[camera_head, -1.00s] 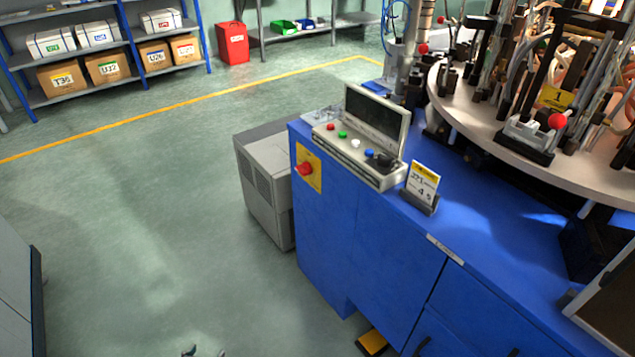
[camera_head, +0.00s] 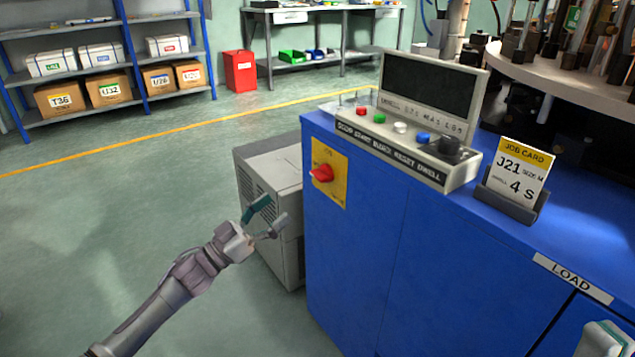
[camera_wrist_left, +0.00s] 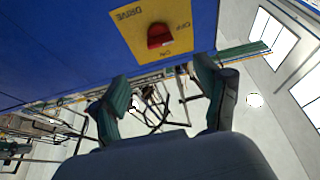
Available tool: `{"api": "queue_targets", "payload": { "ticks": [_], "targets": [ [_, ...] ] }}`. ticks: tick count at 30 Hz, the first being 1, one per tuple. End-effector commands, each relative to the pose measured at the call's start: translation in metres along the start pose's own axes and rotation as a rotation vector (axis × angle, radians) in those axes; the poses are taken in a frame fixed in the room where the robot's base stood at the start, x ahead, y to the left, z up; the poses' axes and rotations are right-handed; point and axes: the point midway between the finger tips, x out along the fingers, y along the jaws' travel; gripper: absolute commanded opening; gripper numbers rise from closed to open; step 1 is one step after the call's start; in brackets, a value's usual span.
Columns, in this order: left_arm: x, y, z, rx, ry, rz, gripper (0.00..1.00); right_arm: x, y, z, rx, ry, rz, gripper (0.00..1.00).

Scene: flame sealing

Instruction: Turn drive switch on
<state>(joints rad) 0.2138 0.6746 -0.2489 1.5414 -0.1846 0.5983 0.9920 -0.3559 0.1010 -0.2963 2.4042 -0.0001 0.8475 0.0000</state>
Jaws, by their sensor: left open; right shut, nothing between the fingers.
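The drive switch (camera_head: 322,173) is a red rotary knob on a yellow plate (camera_head: 333,190) on the blue cabinet's left-hand face. In the left wrist view the red knob (camera_wrist_left: 160,36) shows on its plate, which reads DRIVE, ON and OFF. My left gripper (camera_head: 268,218) is open and empty, below and left of the knob and apart from it. Its two spread fingers (camera_wrist_left: 165,95) show in the wrist view, with the knob beyond and above them. My right gripper (camera_head: 606,338) is only partly in view at the bottom right corner, its fingers mostly cut off.
The blue cabinet (camera_head: 370,265) carries a control panel (camera_head: 400,150) with coloured buttons and a dark screen, and a job card (camera_head: 520,175) in a holder. A grey box unit (camera_head: 270,165) stands behind my left gripper. Open floor (camera_head: 110,235) lies to the left.

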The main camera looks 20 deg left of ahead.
Motion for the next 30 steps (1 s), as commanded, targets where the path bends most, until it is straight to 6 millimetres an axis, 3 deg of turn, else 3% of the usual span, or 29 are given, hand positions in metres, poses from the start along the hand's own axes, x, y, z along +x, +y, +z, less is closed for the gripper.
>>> {"api": "queue_targets", "payload": {
  "ticks": [9, 15, 21, 30],
  "targets": [
    [0.068, -0.001, 0.001, 0.002, 0.005, -0.001, 0.75, -0.017, -0.001, -0.006, 0.004, 0.056, 0.000, 0.00],
    [0.101, -0.001, 0.001, 0.002, 0.001, -0.003, 0.75, -0.024, -0.001, -0.003, 0.004, 0.055, -0.001, 0.00],
    [0.116, -0.001, 0.001, 0.000, -0.001, -0.003, 0.75, -0.026, -0.001, -0.003, 0.004, 0.055, -0.001, 0.00],
    [0.118, -0.001, 0.001, 0.000, -0.001, -0.004, 0.75, -0.026, -0.001, -0.003, 0.004, 0.054, -0.001, 0.00]
  ]
}}
